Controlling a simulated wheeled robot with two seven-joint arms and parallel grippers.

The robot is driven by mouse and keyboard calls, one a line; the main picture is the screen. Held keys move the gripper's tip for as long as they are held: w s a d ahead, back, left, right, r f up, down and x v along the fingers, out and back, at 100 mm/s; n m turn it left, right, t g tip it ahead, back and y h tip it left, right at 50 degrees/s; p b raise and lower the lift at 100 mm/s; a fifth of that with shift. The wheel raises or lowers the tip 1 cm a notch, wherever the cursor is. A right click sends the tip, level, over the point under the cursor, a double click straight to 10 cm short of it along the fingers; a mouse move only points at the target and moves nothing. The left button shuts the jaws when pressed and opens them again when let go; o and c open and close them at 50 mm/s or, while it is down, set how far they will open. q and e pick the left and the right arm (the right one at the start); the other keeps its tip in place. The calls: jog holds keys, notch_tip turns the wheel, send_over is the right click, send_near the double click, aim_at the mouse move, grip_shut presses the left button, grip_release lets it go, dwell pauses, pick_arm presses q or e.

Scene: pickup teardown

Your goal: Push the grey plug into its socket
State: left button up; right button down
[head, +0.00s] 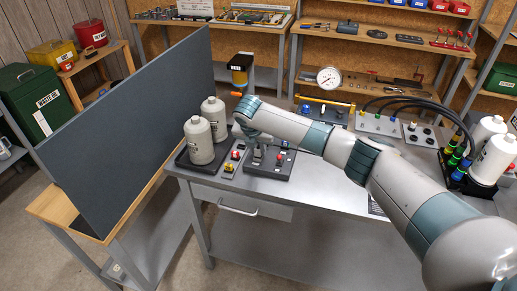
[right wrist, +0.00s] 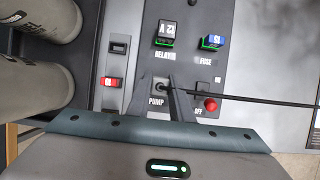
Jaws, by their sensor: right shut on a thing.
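My right gripper (right wrist: 162,90) is shut on the grey plug (right wrist: 161,86), which shows small and dark between the fingertips in the right wrist view. A thin black cable runs from it to the right. The plug is at the PUMP label on a dark grey panel (right wrist: 245,75). The socket is hidden under the plug and fingers, so I cannot tell how deep the plug sits. In the head view my right gripper (head: 257,158) points down over the same panel (head: 289,171) on the table, and the plug is hidden. My left gripper is not in view.
On the panel are a relay (right wrist: 166,32), a blue fuse (right wrist: 214,42) and a red OFF button (right wrist: 211,104) close to the right finger. Two grey bottles (head: 199,141) stand in a tray to the left. A tall dark board (head: 135,120) stands further left.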

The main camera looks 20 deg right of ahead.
jog(key=shift+s+a+f, duration=0.1)
jog(key=shift+s+f, duration=0.25)
jog(key=shift+f, duration=0.3)
jog(key=shift+s+f, duration=0.35)
jog(key=shift+f, duration=0.3)
jog(key=shift+r, duration=0.1)
jog(key=shift+w+r+p, duration=0.3)
jog(key=shift+r+p, duration=0.35)
jog(key=shift+p, duration=0.25)
jog(key=shift+w+r+p, duration=0.25)
jog(key=shift+r+p, duration=0.35)
jog(key=shift+p, duration=0.3)
jog(key=shift+r+p, duration=0.85)
jog(key=shift+r, duration=0.3)
jog(key=shift+w, duration=0.1)
jog(key=shift+w+f, duration=0.1)
